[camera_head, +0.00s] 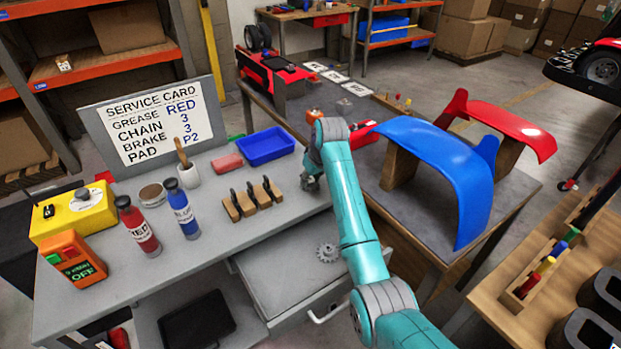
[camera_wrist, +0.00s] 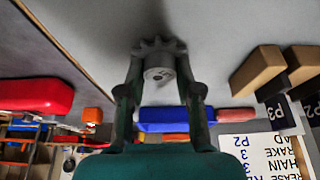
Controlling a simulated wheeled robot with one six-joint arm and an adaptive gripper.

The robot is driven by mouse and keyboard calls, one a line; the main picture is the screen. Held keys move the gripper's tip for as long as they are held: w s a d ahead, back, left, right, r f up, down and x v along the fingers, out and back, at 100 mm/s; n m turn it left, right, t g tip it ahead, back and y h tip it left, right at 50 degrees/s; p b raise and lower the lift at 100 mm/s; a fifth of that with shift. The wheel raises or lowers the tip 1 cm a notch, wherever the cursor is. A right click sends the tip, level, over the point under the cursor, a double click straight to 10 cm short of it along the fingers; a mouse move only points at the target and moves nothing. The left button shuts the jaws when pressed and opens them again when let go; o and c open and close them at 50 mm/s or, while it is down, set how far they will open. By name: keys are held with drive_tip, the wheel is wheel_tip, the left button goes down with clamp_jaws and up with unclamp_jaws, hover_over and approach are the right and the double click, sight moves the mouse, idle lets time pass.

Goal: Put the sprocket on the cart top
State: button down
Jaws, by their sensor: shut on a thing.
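My gripper (camera_head: 309,184) is low over the right end of the grey cart top (camera_head: 225,240), just right of the wooden pad blocks. In the wrist view my gripper (camera_wrist: 160,76) is shut on a grey toothed sprocket (camera_wrist: 153,45), its fingers on either side of the round hub. The grey surface lies close beyond it; I cannot tell whether they touch. In the head view the held sprocket is not clear. Another grey toothed wheel (camera_head: 327,252) lies in the open drawer (camera_head: 290,275) below the top.
Wooden pad blocks (camera_head: 246,204), a blue tray (camera_head: 265,146), a red block (camera_head: 227,163), red and blue bottles (camera_head: 182,208) and the service card (camera_head: 152,122) stand on the cart. A dark table with a blue curved panel (camera_head: 436,148) is at right. The front middle top is clear.

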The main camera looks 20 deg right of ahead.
drive_tip(key=c, duration=0.8)
unclamp_jaws()
drive_tip(key=shift+f, duration=0.1)
drive_tip(key=v, duration=1.2)
